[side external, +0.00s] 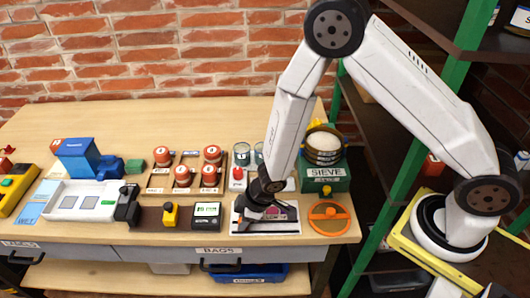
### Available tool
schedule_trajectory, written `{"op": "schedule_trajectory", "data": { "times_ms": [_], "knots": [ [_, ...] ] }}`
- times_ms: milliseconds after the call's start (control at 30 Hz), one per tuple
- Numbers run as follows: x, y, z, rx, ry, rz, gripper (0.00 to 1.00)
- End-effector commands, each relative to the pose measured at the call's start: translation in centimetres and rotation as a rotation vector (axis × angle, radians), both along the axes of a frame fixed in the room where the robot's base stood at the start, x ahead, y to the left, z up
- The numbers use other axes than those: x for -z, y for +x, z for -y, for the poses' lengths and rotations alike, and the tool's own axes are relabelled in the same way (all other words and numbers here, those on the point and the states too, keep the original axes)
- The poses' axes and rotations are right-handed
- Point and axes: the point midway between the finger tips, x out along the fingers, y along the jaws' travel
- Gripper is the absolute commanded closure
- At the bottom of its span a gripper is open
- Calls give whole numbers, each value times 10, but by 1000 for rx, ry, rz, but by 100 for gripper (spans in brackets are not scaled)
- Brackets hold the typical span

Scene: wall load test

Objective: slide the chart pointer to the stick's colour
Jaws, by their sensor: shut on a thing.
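The colour chart (287,228) is a pale plate with pink and purple patches at the front of the bench, right of centre. My gripper (256,208) is low over its left and middle part, pointing down. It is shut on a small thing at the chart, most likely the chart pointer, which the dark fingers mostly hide. The pointer's exact place against the patches cannot be told. I cannot make out the stick in this view.
Behind my gripper are glass jars (241,154) and a red-topped item (237,174). The sieve stack on its green box (326,178) and an orange ring (329,217) stand to the right. Red-capped jars (182,176) and a scale-like device (206,215) stand left.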

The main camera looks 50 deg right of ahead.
Motion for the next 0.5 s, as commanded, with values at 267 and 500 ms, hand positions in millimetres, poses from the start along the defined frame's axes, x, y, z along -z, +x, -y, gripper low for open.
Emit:
{"op": "schedule_trajectory", "data": {
  "times_ms": [267, 500],
  "knots": [
    [-1, -4, 4, 0, 2, 2, 100],
    [-1, -8, 9, 1, 2, 1, 100]
  ]
}}
